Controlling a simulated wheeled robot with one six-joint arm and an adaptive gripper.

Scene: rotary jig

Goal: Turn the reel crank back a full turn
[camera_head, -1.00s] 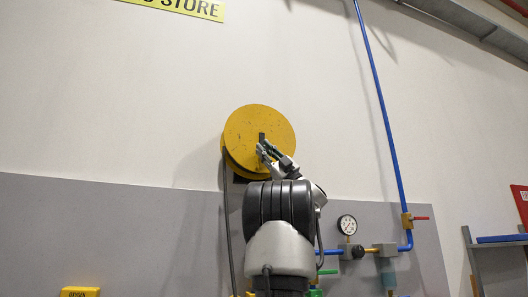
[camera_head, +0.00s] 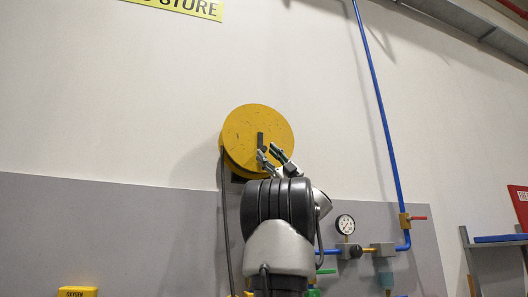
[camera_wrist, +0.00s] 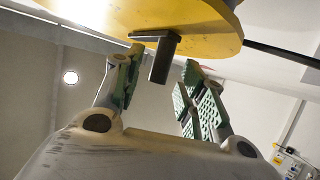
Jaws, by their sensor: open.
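The yellow reel (camera_head: 245,125) is a round drum on the wall in the head view. Its yellow disc (camera_wrist: 190,20) fills the top of the wrist view. The dark crank (camera_head: 260,141) sits near the middle of the disc. In the wrist view its handle (camera_wrist: 163,60) sticks out from the disc. My gripper (camera_head: 268,151) is open just below the crank in the head view. In the wrist view my gripper (camera_wrist: 160,75) has one green-padded finger on each side of the handle's end, with gaps showing. The crank's far side is hidden.
A dark hose (camera_head: 225,220) hangs from the reel's left side. A blue pipe (camera_head: 382,120) with a red-handled valve (camera_head: 412,218) and a gauge (camera_head: 345,225) stand to the right. The wall around the reel is clear.

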